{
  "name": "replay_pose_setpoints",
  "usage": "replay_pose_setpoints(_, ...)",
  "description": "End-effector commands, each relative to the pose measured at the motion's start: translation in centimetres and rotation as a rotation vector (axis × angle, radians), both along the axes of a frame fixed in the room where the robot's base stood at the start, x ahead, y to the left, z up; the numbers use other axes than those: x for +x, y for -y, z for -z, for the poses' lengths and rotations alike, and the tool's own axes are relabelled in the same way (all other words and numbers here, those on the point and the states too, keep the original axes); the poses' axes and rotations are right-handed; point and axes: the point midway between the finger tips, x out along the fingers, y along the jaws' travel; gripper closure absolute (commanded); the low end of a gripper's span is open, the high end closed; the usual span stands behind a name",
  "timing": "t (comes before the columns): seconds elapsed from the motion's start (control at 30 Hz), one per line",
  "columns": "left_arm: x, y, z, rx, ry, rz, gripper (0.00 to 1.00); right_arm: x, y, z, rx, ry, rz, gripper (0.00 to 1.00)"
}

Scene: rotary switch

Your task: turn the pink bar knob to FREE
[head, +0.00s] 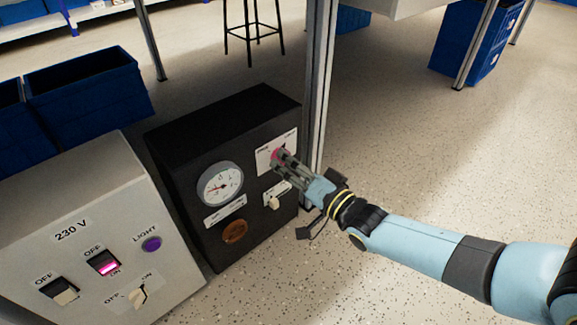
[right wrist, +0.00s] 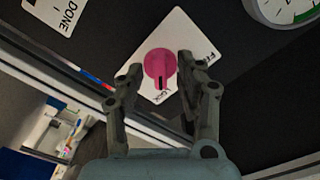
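The pink bar knob (head: 275,154) sits on a white plate at the upper right of the black panel box's front; in the head view my gripper partly covers it. In the right wrist view the knob (right wrist: 160,64) is clear, its bar with a dark mark pointing down to a small label that seems to read Lock. A label starting with F (right wrist: 209,58), partly hidden by a finger, is at the plate's right corner. My right gripper (head: 283,160) is open, its fingertips (right wrist: 160,68) on either side of the knob with gaps visible; depth is unclear. My left gripper is not in view.
The black box (head: 190,200) also carries a round gauge (head: 220,186), a white-handled switch (head: 274,202) below the knob and an orange round part (head: 235,232). A grey 230 V box (head: 70,205) stands at left. A metal post (head: 318,90) rises close behind my gripper.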

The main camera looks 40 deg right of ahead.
Motion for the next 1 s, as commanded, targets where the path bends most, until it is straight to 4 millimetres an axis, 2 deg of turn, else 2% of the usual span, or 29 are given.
replay_pose_setpoints(0.33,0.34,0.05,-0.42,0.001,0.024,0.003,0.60,0.29,-0.03,-0.01,0.000,0.000,0.000,0.65)
replay_pose_setpoints(0.6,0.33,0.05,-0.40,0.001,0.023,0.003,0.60,0.26,-0.03,0.01,0.000,-0.001,0.001,1.00)
replay_pose_setpoints(1.0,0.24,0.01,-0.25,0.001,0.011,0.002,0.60,0.25,-0.01,-0.01,-0.027,0.001,0.000,1.00)
